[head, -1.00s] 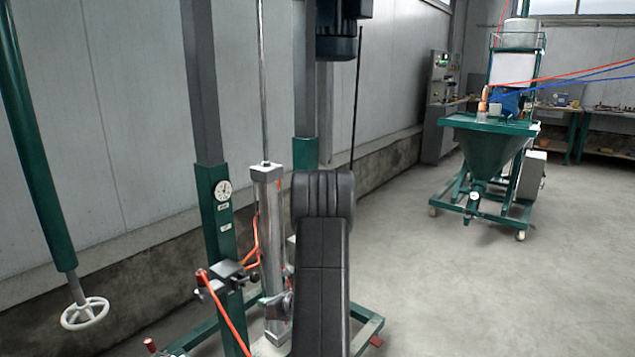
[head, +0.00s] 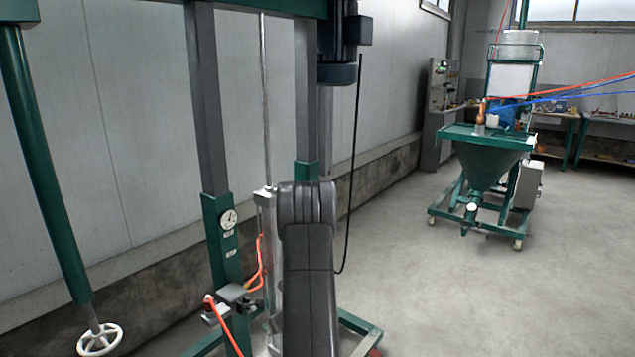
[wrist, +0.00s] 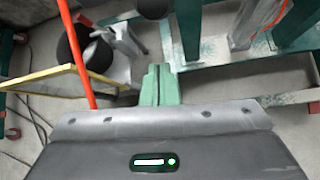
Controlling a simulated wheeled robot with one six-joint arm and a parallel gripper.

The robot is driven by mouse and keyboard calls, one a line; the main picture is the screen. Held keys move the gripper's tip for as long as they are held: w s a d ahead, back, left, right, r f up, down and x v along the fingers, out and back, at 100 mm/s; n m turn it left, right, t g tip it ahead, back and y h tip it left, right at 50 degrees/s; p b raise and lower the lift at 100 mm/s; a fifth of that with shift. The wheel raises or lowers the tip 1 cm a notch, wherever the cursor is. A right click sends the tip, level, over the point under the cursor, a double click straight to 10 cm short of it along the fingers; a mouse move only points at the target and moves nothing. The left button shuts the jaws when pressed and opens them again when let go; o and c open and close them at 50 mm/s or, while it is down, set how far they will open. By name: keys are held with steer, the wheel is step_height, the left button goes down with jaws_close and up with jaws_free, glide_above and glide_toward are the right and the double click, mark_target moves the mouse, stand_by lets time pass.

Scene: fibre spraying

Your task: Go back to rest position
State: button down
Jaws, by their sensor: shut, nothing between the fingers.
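My gripper (wrist: 160,72) shows in the wrist view as a pair of green fingers lying together, shut and empty. It is over floor clutter and green frame parts, with nothing held. In the head view my dark arm stands upright in front of the green and grey press frame (head: 213,105), and my gripper is not visible there. A copper-coloured nozzle-like piece (head: 481,114) rests at the top of the green hopper machine (head: 489,160) at the right, far from my arm.
A green post with a white handwheel (head: 100,339) stands at the left. A gauge (head: 228,219) and red hoses are on the press frame beside my arm. Red and blue hoses run to the hopper machine. Open floor (head: 440,300) lies to the right. Workbenches (head: 600,135) stand at the back.

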steer(key=s+d+r+h+p, duration=0.1)
steer(key=s+d+r+p, duration=0.15)
steer(key=d+r, duration=0.45)
steer(key=w+a+f+t+y+b, duration=0.2)
steer(key=f+b, duration=0.5)
steer(key=b, duration=0.7)
steer(key=w+a+f+t+y+b, duration=0.3)
steer(key=a+f+y+b, duration=0.3)
steer(key=b, duration=0.8)
step_height(320, 180, down, 2)
steer(key=shift+a+f+t+b, duration=0.15)
steer(key=shift+a+t+b, duration=0.15)
steer(key=shift+a+t, duration=0.1)
stand_by(0.4)
stand_by(0.5)
